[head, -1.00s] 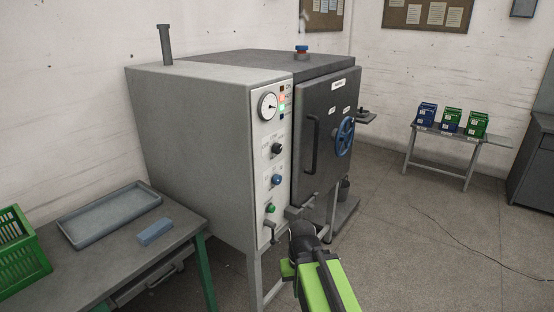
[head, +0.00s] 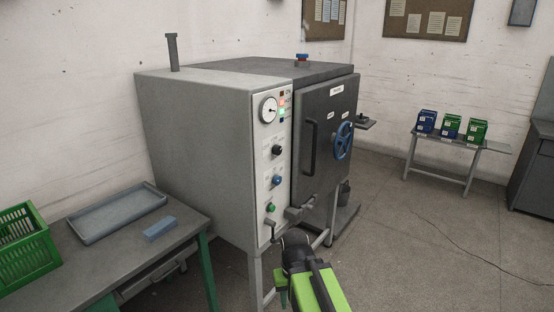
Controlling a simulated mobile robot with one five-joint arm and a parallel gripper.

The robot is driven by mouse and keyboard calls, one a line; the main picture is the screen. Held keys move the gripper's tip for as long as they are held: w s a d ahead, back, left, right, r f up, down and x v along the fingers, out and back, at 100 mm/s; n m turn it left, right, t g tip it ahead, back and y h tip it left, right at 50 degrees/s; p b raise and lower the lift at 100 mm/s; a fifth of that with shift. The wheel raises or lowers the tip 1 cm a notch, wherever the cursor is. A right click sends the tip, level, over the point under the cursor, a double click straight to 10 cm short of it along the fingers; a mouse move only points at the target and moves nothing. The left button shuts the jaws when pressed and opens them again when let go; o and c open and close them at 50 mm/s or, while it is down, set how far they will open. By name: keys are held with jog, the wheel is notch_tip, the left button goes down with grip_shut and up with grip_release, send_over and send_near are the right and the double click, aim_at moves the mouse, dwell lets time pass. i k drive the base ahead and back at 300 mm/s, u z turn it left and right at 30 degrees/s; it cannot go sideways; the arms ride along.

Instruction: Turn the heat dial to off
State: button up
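The grey machine (head: 195,150) has a light control strip (head: 265,225) on its front. The strip carries a black knob (head: 278,150), a blue knob (head: 276,181) and a green knob or button (head: 271,208) below a round white gauge (head: 268,109). The labels are too small to read, so I cannot tell for certain which is the heat dial. The black end of my arm, with my gripper (head: 296,242), is low in front of the strip, below the knobs and apart from them.
A table (head: 185,230) at left holds a tray (head: 80,232), a blue block (head: 160,228) and a green crate (head: 28,240).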

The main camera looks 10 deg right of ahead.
aim_at(277, 150)
jog(key=u, duration=0.4)
jog(key=k, duration=1.2)
jog(key=z, duration=0.1)
jog(key=i, duration=1.85)
jog(key=u, duration=0.65)
